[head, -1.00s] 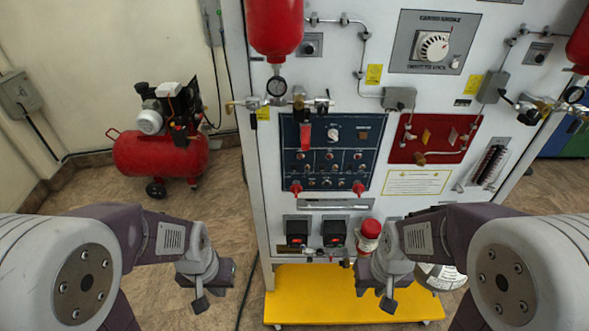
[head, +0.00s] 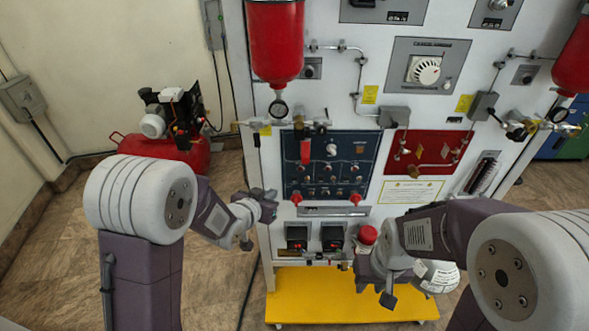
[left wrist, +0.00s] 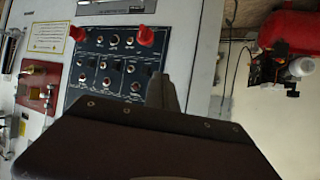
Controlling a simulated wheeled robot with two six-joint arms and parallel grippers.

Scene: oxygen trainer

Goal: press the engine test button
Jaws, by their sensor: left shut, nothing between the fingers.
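The dark blue control panel (head: 330,165) is on the front of the white trainer cabinet, with small switches, buttons and a pale knob. It also shows in the left wrist view (left wrist: 112,62), upside down. Its labels are too small to read, so I cannot tell which control is the engine test button. My left gripper (head: 268,203) is shut and empty, left of the panel's lower left corner and apart from it in the picture. In the left wrist view my finger (left wrist: 168,95) overlaps the panel's edge. My right gripper (head: 382,285) is low before the cabinet; its jaws are unclear.
Two red handles (head: 355,198) stick out at the panel's lower edge, and a red tag (head: 306,152) hangs over its upper part. A red tank (head: 275,45) is above. A red compressor (head: 190,152) stands at left. The yellow base plate (head: 330,297) juts out at the floor.

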